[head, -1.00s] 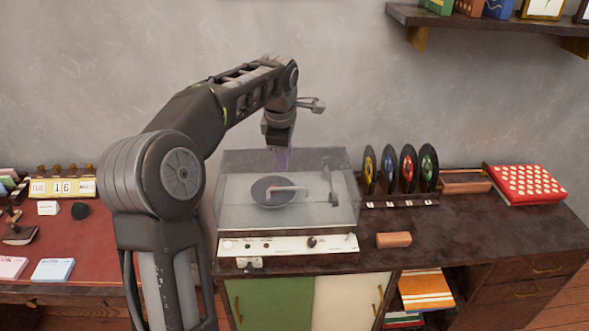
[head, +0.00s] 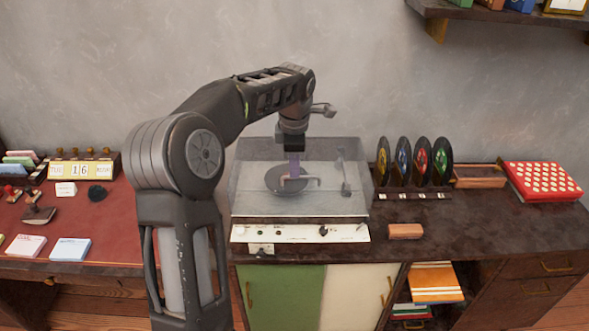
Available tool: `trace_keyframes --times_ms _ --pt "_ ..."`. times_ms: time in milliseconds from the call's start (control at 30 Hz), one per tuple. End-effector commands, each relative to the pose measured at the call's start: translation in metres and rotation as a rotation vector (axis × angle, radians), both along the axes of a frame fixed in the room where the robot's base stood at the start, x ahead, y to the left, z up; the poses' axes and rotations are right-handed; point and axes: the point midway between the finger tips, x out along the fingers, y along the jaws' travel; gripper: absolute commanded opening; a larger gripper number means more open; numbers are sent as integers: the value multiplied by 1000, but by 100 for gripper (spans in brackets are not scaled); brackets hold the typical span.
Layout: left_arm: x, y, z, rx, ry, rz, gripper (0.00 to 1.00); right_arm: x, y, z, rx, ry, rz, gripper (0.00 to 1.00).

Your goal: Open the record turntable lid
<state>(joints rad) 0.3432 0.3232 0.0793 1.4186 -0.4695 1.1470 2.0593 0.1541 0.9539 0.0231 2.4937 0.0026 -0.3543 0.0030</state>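The record turntable stands on the dark cabinet, with its pale control panel (head: 300,233) facing me. Its clear lid (head: 345,150) is a see-through box shape over the deck; how far it is raised is hard to tell. My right gripper is not in view.
Several small records stand in a rack (head: 410,195) right of the turntable. A brown block (head: 405,231) lies in front of it. A wooden tray (head: 480,182) and a red dotted box (head: 545,182) sit farther right. A shelf (head: 490,14) hangs above right.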

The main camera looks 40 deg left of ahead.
Motion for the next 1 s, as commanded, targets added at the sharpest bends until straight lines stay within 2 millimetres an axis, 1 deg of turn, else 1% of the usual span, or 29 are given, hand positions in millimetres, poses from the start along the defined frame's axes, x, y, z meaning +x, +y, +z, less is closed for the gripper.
trace_keyframes --times_ms 100,233,333,567,900,933,1000 --pt "2 2 -17 -2 3 0 31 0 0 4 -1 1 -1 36" --pt "4 4 -29 -2 0 1 31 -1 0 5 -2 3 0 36" --pt "5 4 -32 -1 -1 1 31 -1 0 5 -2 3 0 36" --pt "5 4 -33 0 -1 0 30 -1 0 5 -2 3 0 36" --pt "5 4 -32 -1 -1 0 2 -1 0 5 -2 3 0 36" --pt "5 4 -32 -1 -1 0 0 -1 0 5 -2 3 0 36" --pt "5 4 -32 -1 -1 0 0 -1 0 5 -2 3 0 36"
